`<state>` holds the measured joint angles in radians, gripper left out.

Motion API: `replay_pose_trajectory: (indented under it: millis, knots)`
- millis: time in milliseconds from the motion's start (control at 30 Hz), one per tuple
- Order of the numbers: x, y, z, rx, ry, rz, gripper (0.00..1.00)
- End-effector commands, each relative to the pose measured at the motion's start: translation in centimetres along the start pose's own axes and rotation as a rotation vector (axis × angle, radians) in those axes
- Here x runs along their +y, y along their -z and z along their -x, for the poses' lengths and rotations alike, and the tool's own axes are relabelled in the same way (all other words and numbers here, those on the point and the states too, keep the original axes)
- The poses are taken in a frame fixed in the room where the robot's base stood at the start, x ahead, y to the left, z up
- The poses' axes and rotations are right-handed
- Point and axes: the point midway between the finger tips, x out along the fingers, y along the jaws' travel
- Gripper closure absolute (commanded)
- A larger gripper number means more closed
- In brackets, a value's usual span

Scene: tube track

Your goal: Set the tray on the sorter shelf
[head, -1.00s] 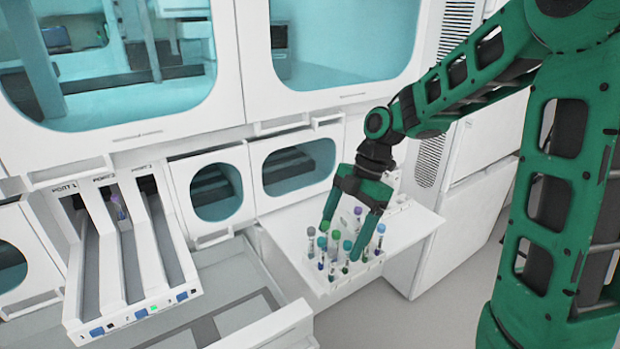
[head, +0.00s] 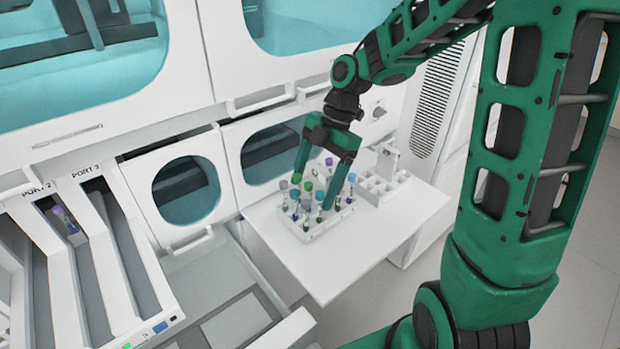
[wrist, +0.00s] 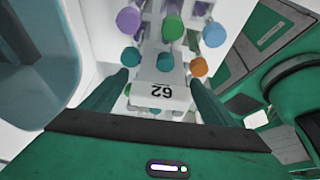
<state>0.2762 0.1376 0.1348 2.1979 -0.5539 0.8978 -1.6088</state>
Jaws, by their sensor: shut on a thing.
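The tray (head: 326,228) is a white rack with several tubes with blue, green, purple and orange caps. My gripper (head: 314,190) is shut on it from above, one finger on each side. In the wrist view the tray (wrist: 150,103) sits between my fingers and bears a label reading 62, upside down. The white shelf (head: 385,255) juts out below the windows, and the tray appears over its left-middle part. The tray looks level; I cannot tell whether its underside touches the shelf.
A white rack with empty-looking holes (head: 378,188) stands on the shelf right of the tray, near the back. A port unit (head: 100,270) with sloping channels is at the left; one channel holds a purple-capped tube (head: 66,222). The shelf's front right is clear.

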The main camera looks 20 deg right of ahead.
Motion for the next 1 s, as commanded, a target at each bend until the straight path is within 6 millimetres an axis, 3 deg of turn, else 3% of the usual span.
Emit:
replay_pose_trajectory:
  millis: [500, 1000]
  knots:
    - [0.0, -1.3, -3.4, 0.001, 0.002, 0.002, 0.47]
    - [0.0, -1.5, -3.9, 0.000, 0.001, 0.002, 0.47]
